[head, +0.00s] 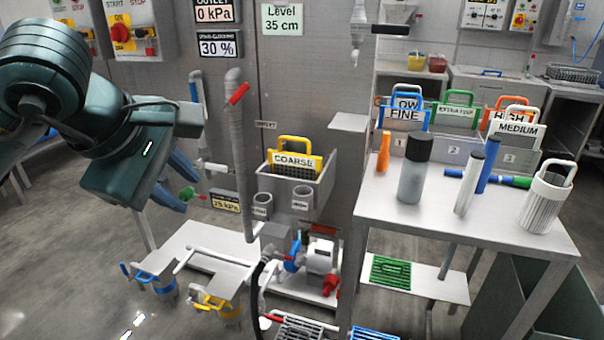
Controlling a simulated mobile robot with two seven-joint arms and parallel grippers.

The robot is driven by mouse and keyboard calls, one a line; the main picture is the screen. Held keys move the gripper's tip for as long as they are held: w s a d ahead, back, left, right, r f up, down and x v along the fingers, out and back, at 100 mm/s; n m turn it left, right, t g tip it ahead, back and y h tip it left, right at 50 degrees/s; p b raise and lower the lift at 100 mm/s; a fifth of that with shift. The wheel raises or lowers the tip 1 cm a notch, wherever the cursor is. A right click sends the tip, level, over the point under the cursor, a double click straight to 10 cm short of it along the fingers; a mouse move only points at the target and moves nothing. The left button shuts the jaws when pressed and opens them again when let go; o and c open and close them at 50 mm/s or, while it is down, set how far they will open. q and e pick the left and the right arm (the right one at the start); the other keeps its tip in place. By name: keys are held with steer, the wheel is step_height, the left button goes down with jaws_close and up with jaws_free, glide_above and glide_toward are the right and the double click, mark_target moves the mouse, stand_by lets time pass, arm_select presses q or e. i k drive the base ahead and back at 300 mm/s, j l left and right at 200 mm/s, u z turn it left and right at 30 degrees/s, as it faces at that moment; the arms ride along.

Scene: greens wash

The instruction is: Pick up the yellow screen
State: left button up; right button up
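The yellow screen (283,163), labelled COARSE, stands upright in a grey wall-mounted holder (322,190) near the middle of the head view. Its yellow loop handle points up, and its lower part is hidden by the holder's front. My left gripper (178,184) comes in from the left with its blue fingers pointing down and right. The fingers look spread, with nothing visible between them. It is left of the yellow screen and apart from it, with a vertical grey pipe between them in the picture. My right gripper is not in view.
The grey pipe (240,140) has a red lever (239,94). A white table (400,205) at right bears bottles and other labelled screens. A pump (320,256) is below. A yellow-handled item (213,302) is low at left.

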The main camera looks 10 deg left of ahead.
mark_target(302, 166)
steer(key=i+l, duration=0.15)
steer(key=i, duration=0.45)
steer(key=i+l, duration=0.1)
steer(key=i, duration=0.5)
